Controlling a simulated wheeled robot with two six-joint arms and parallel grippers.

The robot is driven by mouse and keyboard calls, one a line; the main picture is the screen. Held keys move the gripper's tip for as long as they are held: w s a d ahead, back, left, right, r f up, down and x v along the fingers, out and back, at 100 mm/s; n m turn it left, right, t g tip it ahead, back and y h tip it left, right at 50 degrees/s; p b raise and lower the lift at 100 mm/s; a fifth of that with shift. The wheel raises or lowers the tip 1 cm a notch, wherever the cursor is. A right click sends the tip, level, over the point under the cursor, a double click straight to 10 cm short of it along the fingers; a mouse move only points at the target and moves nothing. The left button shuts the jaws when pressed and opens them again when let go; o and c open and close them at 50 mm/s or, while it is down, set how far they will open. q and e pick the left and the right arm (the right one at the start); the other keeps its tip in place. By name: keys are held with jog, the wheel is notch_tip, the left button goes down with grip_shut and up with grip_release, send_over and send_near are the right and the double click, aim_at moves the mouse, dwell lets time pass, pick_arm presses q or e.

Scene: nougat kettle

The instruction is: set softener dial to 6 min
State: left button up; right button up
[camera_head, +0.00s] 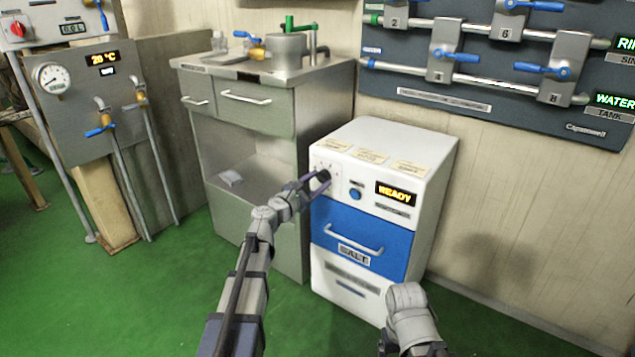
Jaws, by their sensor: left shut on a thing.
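The softener (376,262) is a white cabinet with a blue drawer marked SALT. Its black dial (323,175) is on the upper left of the front panel. My left gripper (315,182) is shut on the dial, and its fingers partly hide the dial and the marks around it, so I cannot read the setting. A blue button (355,194) sits between dial and display. My right arm shows at the bottom, below the softener's front; its gripper cannot be made out.
A steel cabinet (250,130) with drawers stands left of the softener, carrying a pot (287,52). A dark wall panel (500,65) with pipes and blue valves hangs behind at right. A gauge panel (80,100) is at far left. Green floor (90,300) is free in front.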

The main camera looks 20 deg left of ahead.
pick_arm(q)
grip_shut()
jog(key=shift+m, duration=0.3)
jog(key=m, duration=0.4)
jog(key=shift+m, duration=0.4)
jog(key=m, duration=0.4)
jog(key=shift+d, duration=0.1)
jog(key=m, duration=1.1)
jog(key=shift+f, duration=0.1)
jog(key=m, duration=0.6)
jog(key=shift+m, duration=0.3)
